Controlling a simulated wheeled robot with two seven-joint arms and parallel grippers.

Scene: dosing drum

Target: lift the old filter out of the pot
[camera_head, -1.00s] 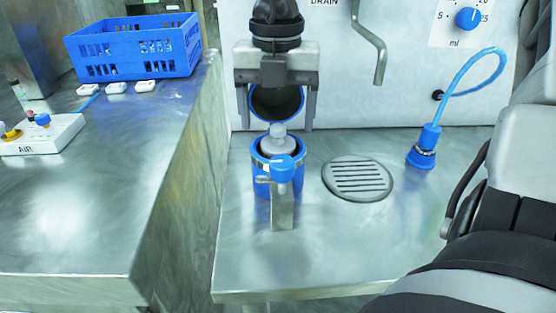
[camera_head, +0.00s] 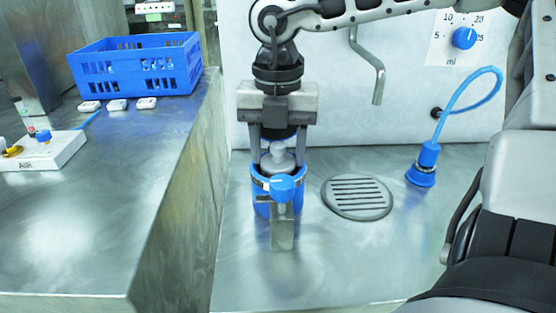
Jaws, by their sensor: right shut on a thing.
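The blue pot (camera_head: 262,207) stands on the steel bench, its top open. A grey, stepped round piece, which looks like the old filter (camera_head: 278,160), sits in its mouth; its lower part is hidden inside the pot. My right gripper (camera_head: 277,150) points straight down over the pot, its two fingers on either side of the filter's top and shut on it. A blue knob (camera_head: 282,187) on a steel bracket is at the pot's front. The dark, blue-edged lid behind the pot is mostly hidden by the gripper. My left gripper is not in view.
A round slotted drain (camera_head: 357,197) lies right of the pot, and a blue hose fitting (camera_head: 423,165) stands farther right. A bent steel spout (camera_head: 377,85) hangs behind. A blue crate (camera_head: 138,66) and an AIR box (camera_head: 42,150) are on the left counter.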

